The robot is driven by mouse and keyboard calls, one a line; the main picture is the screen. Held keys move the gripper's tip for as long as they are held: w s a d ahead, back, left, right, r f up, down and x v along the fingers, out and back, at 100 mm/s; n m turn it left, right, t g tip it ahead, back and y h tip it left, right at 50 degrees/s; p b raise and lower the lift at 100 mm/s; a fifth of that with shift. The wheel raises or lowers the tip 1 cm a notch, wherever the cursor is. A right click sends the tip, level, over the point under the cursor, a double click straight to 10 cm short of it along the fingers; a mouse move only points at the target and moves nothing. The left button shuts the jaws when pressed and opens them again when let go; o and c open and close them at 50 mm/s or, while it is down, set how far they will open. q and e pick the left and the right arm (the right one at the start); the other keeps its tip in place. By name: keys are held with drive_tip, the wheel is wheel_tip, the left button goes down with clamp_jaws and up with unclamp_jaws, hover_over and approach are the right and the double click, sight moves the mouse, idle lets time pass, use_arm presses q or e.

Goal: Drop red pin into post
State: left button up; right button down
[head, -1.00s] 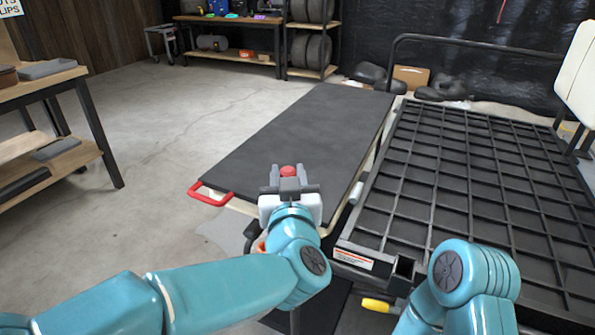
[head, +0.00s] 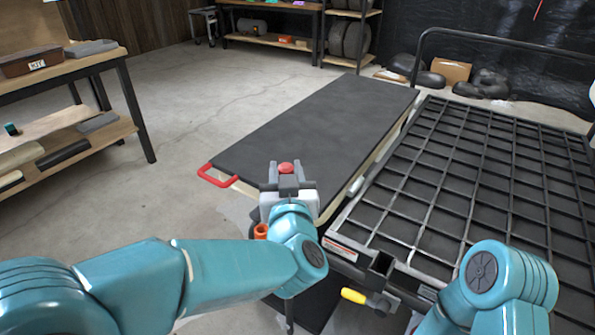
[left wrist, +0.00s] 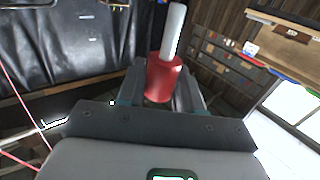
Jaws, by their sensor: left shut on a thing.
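My left gripper (head: 287,180) is shut on the red pin (head: 286,168); only the pin's rounded red top shows in the head view. In the left wrist view, the red pin (left wrist: 163,80) sits between the two fingers (left wrist: 160,90), with a pale metal shaft reaching out past its red part. The gripper appears in front of the near end of the black panel, and I cannot tell its height above it. A black, open-topped square post (head: 381,264) stands at the near corner of the grid frame, right of and nearer than the gripper. My right gripper is out of view.
The black panel (head: 310,130) with a red handle (head: 215,176) lies beside the black grid frame (head: 470,180). A yellow-handled lever (head: 354,296) is below the post. An orange ring-like part (head: 261,231) is beside my left wrist. A workbench (head: 70,70) stands left; floor between is clear.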

use_arm(q)
drive_tip(key=shift+s+a+r, duration=0.1)
drive_tip(key=shift+a, duration=0.2)
drive_tip(key=shift+d, duration=0.1)
drive_tip(key=shift+f, duration=0.35)
wheel_tip(320, 180, down, 4)
drive_tip(key=b, duration=0.3)
drive_tip(key=shift+b, duration=0.35)
drive_tip(key=shift+f+b, duration=0.45)
drive_tip(key=shift+f, duration=0.2)
idle(0.5)
